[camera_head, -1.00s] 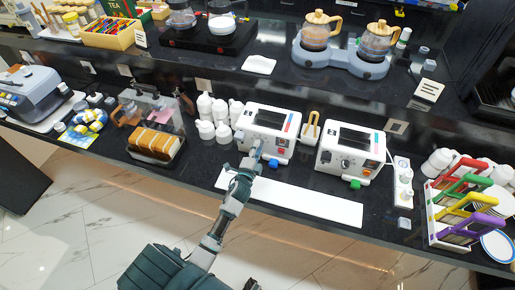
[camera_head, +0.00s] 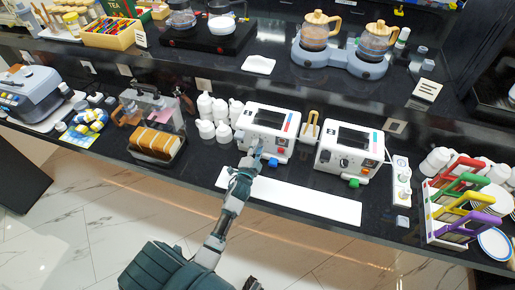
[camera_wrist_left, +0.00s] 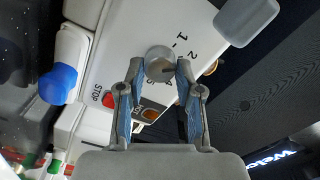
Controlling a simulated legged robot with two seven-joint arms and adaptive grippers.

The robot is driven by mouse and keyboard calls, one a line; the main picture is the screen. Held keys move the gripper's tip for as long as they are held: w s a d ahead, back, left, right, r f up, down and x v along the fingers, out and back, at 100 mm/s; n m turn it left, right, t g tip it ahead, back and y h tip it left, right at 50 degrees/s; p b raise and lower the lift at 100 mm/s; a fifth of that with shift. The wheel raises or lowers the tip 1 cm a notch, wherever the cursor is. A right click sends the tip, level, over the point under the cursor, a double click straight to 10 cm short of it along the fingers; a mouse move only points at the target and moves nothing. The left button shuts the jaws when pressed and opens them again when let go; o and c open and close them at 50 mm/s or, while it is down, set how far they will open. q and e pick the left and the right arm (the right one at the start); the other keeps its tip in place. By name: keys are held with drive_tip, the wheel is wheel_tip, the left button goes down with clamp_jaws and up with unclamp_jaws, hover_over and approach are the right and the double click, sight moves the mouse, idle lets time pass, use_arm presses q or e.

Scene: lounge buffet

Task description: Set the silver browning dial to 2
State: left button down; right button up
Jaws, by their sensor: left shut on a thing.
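The silver browning dial (camera_wrist_left: 159,60) is a round knob on the white front of the left toaster (camera_head: 268,130). In the left wrist view the digits 1 and 2 are printed beside it; I cannot read its exact setting. My left gripper (camera_wrist_left: 160,69) is shut on the dial, with one blue-grey finger on each side. In the head view the left gripper (camera_head: 252,157) reaches the toaster's front and hides the dial. A red STOP button (camera_wrist_left: 108,98) sits beside the fingers. My right gripper is not in view.
A second white toaster (camera_head: 350,152) stands to the right. A blue lever (camera_wrist_left: 58,84) sticks out near the left gripper. A white board (camera_head: 300,203) lies in front of the toasters. White bottles (camera_head: 205,107) stand close on the left, and a colourful rack (camera_head: 440,228) at the right.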

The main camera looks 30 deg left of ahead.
use_arm(q)
drive_tip(key=shift+f, duration=0.35)
drive_tip(key=c, duration=1)
unclamp_jaws()
drive_tip(key=shift+o, duration=1.2)
drive_tip(key=shift+a, duration=0.1)
drive_tip(key=shift+r, duration=0.1)
drive_tip(key=shift+a, duration=0.1)
drive_tip(key=v, duration=1.2)
